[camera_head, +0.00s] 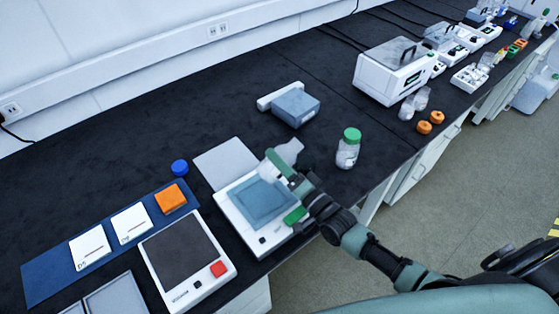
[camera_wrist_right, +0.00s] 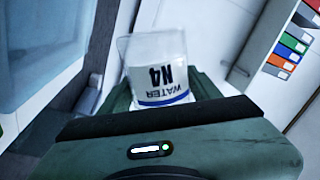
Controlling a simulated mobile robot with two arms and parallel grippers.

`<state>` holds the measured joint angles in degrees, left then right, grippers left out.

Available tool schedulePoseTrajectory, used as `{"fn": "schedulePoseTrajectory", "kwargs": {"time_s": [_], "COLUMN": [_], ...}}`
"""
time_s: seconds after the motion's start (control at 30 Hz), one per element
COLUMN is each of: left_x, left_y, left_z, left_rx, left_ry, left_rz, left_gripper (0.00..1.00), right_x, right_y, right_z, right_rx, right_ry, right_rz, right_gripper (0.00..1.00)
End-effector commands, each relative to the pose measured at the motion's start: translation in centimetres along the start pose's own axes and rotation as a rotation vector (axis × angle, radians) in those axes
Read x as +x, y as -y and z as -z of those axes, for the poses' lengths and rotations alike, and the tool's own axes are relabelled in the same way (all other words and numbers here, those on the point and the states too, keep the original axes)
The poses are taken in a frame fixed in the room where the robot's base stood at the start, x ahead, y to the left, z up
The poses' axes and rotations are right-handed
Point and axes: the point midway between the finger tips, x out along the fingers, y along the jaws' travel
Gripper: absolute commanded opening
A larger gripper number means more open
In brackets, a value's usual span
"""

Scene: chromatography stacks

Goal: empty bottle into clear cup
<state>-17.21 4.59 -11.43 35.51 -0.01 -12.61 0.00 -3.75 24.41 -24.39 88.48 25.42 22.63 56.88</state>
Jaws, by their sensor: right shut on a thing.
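My right gripper (camera_head: 285,175) is shut on a translucent bottle (camera_head: 288,151) above a white bench device (camera_head: 245,233). In the right wrist view the bottle (camera_wrist_right: 158,75) carries a white label reading "WATER N4", upside down in the picture. It looks tilted in the head view; its contents cannot be told. A clear bluish square vessel (camera_head: 262,202), perhaps the clear cup, sits on the device, below and left of the gripper. Whether the bottle's mouth is over it cannot be told. A blue cap (camera_head: 180,167) lies on the bench. My left gripper is not in view.
A green-capped bottle (camera_head: 348,150) stands right of my gripper. A balance with a red button (camera_head: 187,258) and a blue mat (camera_head: 45,281) with cards are at left. A grey-blue box (camera_head: 296,107) is behind. Dark bench at the back left is clear.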

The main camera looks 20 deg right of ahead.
Motion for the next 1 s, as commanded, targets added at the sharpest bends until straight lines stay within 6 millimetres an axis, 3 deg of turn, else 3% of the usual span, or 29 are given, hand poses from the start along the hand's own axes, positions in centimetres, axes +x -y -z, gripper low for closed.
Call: {"fn": "schedulePoseTrajectory", "kwargs": {"time_s": [1.0], "left_x": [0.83], "left_y": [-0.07], "left_z": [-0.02], "left_rx": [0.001], "left_ry": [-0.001], "left_rz": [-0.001], "left_gripper": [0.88], "right_x": [0.01], "right_y": [-0.13], "right_z": [-0.03], "right_rx": [0.274], "right_ry": [-0.045], "right_rz": [0.003], "right_gripper": [0.09]}}
